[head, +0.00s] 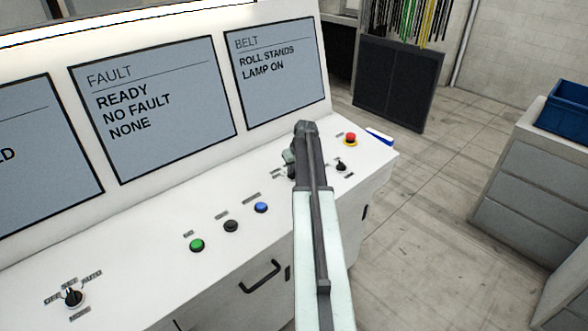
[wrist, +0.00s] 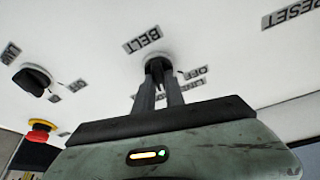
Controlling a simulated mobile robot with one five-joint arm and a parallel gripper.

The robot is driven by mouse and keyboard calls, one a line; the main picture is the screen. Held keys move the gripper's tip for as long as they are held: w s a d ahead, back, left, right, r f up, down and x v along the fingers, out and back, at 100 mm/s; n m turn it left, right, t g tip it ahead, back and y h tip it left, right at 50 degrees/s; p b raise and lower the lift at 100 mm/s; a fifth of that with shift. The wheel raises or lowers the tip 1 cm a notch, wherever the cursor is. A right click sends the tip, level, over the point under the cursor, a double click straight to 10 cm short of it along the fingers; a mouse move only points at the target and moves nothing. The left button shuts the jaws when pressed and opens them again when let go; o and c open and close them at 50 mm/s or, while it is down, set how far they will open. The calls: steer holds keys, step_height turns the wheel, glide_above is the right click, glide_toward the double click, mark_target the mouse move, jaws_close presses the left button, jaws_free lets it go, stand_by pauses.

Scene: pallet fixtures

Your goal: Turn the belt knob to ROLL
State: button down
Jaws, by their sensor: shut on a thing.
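The belt knob (wrist: 154,61) is a dark round knob beside the BELT label (wrist: 143,39) in the wrist view. My gripper (wrist: 158,76) is shut on it, one finger on each side. The fingers cover much of the knob, so its pointer direction cannot be told. Small labels beside it are upside down; one reads OFF. In the head view my arm hides most of the knob, and my gripper (head: 291,167) is partly seen at the panel. The BELT screen (head: 275,73) reads "ROLL STANDS" and "LAMP ON".
A black knob (head: 340,166) and a red stop button (head: 350,139) stand close to the right of my gripper. Blue (head: 261,207), black (head: 231,226) and green (head: 197,245) buttons lie to the left. Another knob (head: 74,297) is far left. Open floor lies right of the console.

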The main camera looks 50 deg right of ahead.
steer(key=c, duration=1.4)
jaws_free()
steer(key=d+p+v, duration=0.1)
steer(key=p+v, duration=0.6)
steer(key=shift+a+r, duration=0.4)
steer(key=shift+a, duration=0.15)
steer(key=shift+s+f, duration=0.1)
steer(key=shift+s, duration=0.05)
